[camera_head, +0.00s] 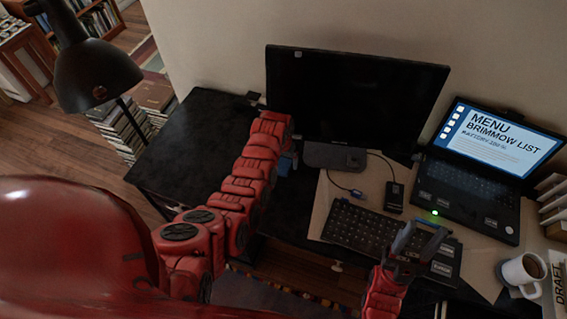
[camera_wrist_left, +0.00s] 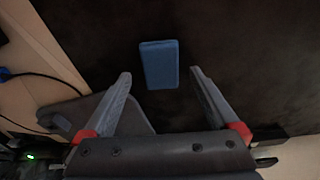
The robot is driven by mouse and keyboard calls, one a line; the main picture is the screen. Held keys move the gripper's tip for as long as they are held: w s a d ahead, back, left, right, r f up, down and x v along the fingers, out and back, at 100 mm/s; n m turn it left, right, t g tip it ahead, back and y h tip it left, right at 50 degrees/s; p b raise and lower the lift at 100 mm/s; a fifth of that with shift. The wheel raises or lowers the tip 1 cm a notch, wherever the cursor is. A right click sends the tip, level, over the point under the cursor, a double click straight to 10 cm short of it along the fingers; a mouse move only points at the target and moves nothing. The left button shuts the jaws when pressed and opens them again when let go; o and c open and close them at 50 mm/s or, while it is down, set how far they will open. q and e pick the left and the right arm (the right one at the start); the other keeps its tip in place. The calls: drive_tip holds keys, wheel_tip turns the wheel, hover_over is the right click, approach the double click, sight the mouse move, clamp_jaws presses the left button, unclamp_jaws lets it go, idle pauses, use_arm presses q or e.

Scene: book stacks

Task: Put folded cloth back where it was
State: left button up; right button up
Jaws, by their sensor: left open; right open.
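The blue folded cloth (camera_wrist_left: 159,64) lies flat on the dark tabletop in the left wrist view. In the head view a small blue patch of it (camera_head: 286,165) shows beside my left arm, left of the monitor's base. My left gripper (camera_wrist_left: 160,74) is open and empty, with its fingertips on either side of the cloth's lower part in the picture. I cannot tell its height above the cloth. In the head view its fingers are hidden by the arm. My right gripper (camera_head: 426,231) is open and empty over the keyboard's right end.
A monitor (camera_head: 355,95) stands behind the cloth, its base (camera_head: 335,156) close by. A keyboard (camera_head: 365,228), cable, laptop (camera_head: 470,190) and mug (camera_head: 520,270) are to the right. A lamp (camera_head: 95,70) rises at left. The black tabletop (camera_head: 190,140) left of my arm is clear.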

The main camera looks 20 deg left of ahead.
sight(282, 169)
use_arm(q)
wheel_tip(282, 169, up, 10)
drive_tip(key=s+b, duration=0.1)
drive_tip(key=b, duration=0.1)
drive_tip(key=shift+s, duration=0.2)
drive_tip(key=shift+a+f, duration=0.1)
idle(0.4)
